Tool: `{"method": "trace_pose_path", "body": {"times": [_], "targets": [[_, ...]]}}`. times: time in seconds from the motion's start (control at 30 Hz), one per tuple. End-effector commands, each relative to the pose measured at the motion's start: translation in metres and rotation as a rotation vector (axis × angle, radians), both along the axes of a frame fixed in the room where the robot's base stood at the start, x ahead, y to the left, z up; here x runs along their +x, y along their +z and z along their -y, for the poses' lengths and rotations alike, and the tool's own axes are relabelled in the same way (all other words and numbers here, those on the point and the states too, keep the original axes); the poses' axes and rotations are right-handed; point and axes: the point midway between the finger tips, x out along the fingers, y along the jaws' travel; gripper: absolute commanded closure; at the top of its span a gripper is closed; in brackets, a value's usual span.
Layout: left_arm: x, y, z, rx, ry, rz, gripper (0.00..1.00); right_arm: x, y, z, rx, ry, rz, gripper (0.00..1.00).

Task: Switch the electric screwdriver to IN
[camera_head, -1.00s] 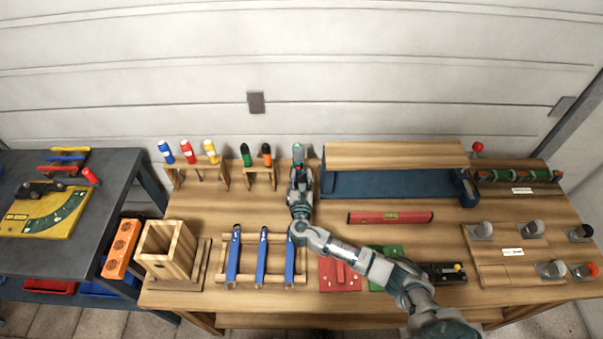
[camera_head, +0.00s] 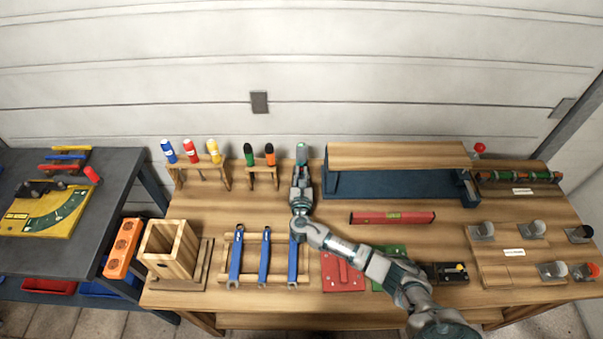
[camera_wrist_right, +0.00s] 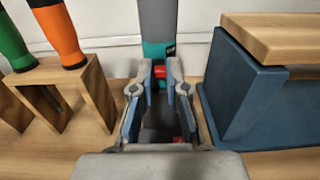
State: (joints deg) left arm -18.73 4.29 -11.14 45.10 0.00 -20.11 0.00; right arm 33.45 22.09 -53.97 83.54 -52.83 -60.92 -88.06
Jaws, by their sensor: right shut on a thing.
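The electric screwdriver (camera_head: 302,152) stands upright at the back of the bench, between the small screwdriver rack and the blue vise. In the right wrist view its grey and teal body (camera_wrist_right: 157,30) rises beyond my fingers, with a red part (camera_wrist_right: 159,72) between the fingertips. My right gripper (camera_head: 301,168) is at the screwdriver's front, and in the wrist view its fingers (camera_wrist_right: 159,85) are closed in around the red part. Which way the switch is set cannot be read. My left gripper is not in view.
The green and orange screwdrivers in their wooden rack (camera_head: 262,172) stand close on the left. The blue vise with a wooden top (camera_head: 398,155) stands close on the right. A red level (camera_head: 392,218) and blue wrenches (camera_head: 264,258) lie nearer the front.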

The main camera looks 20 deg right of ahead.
Motion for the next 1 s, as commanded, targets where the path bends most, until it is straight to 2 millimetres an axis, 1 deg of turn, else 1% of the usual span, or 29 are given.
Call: {"method": "trace_pose_path", "body": {"times": [0.03,0.1,0.33,0.37,0.4,0.43,0.47,0.77,0.87,0.97,1.0], "targets": [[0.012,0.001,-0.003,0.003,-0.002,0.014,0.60,-0.001,-0.011,-0.001,0.002,0.001,-0.006,1.00],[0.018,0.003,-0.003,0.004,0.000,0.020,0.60,-0.001,-0.016,-0.001,0.002,0.003,-0.004,1.00],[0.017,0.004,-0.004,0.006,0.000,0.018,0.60,-0.001,-0.016,-0.002,0.004,0.006,-0.006,1.00],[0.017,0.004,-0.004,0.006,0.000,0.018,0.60,-0.001,-0.016,-0.002,0.004,0.006,-0.006,0.79],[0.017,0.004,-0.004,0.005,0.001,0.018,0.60,-0.001,-0.016,-0.002,0.004,0.006,-0.006,0.69],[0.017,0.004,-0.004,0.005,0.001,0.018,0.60,-0.001,-0.016,-0.002,0.004,0.006,-0.006,0.62],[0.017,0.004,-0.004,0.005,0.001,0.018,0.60,-0.001,-0.016,-0.002,0.004,0.006,-0.005,0.60],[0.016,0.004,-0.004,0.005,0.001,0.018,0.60,-0.003,-0.014,-0.002,0.003,0.005,-0.003,0.60],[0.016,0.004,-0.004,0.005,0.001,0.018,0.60,-0.011,-0.016,-0.004,0.004,0.007,-0.004,0.60],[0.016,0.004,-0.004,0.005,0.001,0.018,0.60,-0.028,-0.016,-0.009,0.006,0.007,-0.006,0.60],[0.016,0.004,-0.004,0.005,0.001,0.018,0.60,-0.037,-0.016,-0.011,0.006,0.007,-0.006,0.60]]}}
